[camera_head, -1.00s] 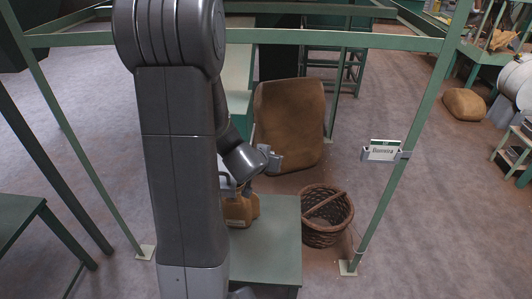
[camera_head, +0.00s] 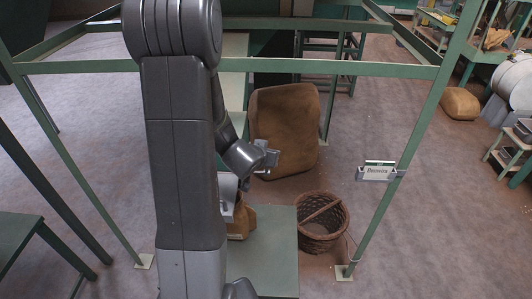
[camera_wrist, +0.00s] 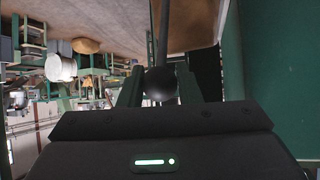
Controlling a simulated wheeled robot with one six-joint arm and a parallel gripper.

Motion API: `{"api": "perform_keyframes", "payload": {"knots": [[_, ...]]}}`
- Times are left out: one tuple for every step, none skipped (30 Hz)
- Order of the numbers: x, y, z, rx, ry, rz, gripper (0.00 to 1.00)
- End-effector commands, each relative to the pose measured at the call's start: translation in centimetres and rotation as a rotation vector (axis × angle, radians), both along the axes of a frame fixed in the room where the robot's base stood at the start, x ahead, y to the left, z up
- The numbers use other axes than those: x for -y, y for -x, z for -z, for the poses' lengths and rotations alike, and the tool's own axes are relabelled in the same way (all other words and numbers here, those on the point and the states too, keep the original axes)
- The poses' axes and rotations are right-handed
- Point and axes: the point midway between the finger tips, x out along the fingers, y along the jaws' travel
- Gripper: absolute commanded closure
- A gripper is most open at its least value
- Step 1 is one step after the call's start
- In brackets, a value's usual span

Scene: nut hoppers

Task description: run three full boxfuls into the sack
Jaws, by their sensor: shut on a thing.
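In the wrist view my gripper (camera_wrist: 160,94) has its two dark fingers either side of a dark ball knob (camera_wrist: 160,82) and is shut on it. A thin dark rod (camera_wrist: 164,38) runs from the knob to the top edge. In the head view my arm hides much of the middle. A tan sack (camera_head: 241,222) sits on a green table (camera_head: 266,262), partly hidden behind my arm and a pale grey metal piece. What the grey piece belongs to, the sack's mouth and its fill cannot be made out. I cannot pick out a measuring box.
A large brown sack (camera_head: 284,135) stands behind the table. A wicker basket (camera_head: 322,222) is on the floor at its right. Open floor lies right, with another sack (camera_head: 460,103) and a white drum (camera_head: 515,80).

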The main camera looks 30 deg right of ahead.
Motion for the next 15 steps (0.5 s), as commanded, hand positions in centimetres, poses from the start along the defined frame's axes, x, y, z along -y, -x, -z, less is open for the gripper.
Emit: {"api": "perform_keyframes", "payload": {"knots": [[0.05, -0.19, -0.23, 0.003, 0.004, -0.001, 1.0], [0.06, -0.19, -0.24, 0.003, 0.004, -0.001, 1.0], [0.06, -0.19, -0.24, 0.003, 0.004, -0.001, 1.0], [0.06, -0.19, -0.23, 0.003, 0.004, -0.001, 1.0], [0.06, -0.19, -0.23, 0.003, 0.004, -0.001, 1.0], [0.07, -0.2, -0.22, 0.003, 0.004, -0.001, 1.0], [0.06, -0.2, -0.22, 0.003, 0.004, -0.001, 1.0], [0.05, -0.2, -0.21, 0.003, 0.004, -0.001, 1.0], [0.05, -0.2, -0.21, 0.003, 0.004, -0.001, 1.0], [0.05, -0.2, -0.21, 0.003, 0.004, -0.001, 1.0], [0.05, -0.2, -0.19, 0.003, 0.004, -0.001, 1.0], [0.05, -0.2, -0.19, 0.003, 0.004, -0.001, 1.0], [0.05, -0.2, -0.19, 0.003, 0.004, -0.001, 1.0], [0.04, -0.19, -0.19, 0.003, 0.003, -0.001, 1.0], [0.04, -0.19, -0.19, 0.003, 0.003, -0.001, 0.68]]}}
